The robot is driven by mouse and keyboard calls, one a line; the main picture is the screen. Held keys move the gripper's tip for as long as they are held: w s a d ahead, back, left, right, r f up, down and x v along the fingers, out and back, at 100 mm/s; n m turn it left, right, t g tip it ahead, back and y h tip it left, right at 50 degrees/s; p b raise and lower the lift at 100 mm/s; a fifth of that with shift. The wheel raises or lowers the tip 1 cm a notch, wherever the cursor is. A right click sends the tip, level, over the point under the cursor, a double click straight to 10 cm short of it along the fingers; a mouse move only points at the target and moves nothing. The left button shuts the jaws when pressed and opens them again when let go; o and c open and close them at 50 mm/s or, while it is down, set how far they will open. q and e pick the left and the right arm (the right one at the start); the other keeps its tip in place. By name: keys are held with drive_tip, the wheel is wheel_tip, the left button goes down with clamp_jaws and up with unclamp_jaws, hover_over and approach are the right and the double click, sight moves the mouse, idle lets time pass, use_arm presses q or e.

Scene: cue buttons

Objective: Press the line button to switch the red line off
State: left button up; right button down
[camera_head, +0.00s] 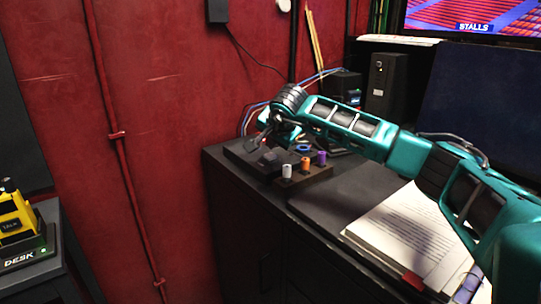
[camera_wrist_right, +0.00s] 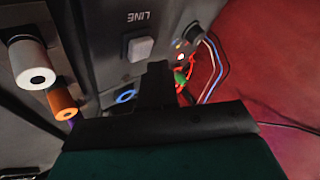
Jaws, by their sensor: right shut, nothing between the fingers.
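The line button (camera_wrist_right: 139,47) is a pale grey square key on a dark panel, beside the upside-down word LINE in the right wrist view. My right gripper (camera_wrist_right: 157,72) is shut and empty, its tips just beside the button in that view. I cannot tell whether they touch it. In the head view the right gripper (camera_head: 257,144) is over the back left end of the dark control box (camera_head: 313,180). A small light with a red tint (camera_wrist_right: 180,57) shows beyond the fingers in the wrist view. My left gripper is not in view.
White (camera_head: 287,171), orange (camera_head: 305,164), purple (camera_head: 321,158) and blue (camera_head: 302,149) knobs stand on the box close to my right gripper. Cables run along the red wall (camera_head: 180,110) behind. Papers (camera_head: 415,235) lie on the desk under my arm. A yellow unit (camera_head: 18,222) stands at the left.

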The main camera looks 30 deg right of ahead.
idle(0.8)
drive_tip(key=shift+f, duration=0.45)
drive_tip(key=shift+f+b, duration=0.55)
idle(0.5)
idle(0.4)
drive_tip(key=shift+r+p, duration=0.8)
drive_tip(key=shift+r, duration=0.15)
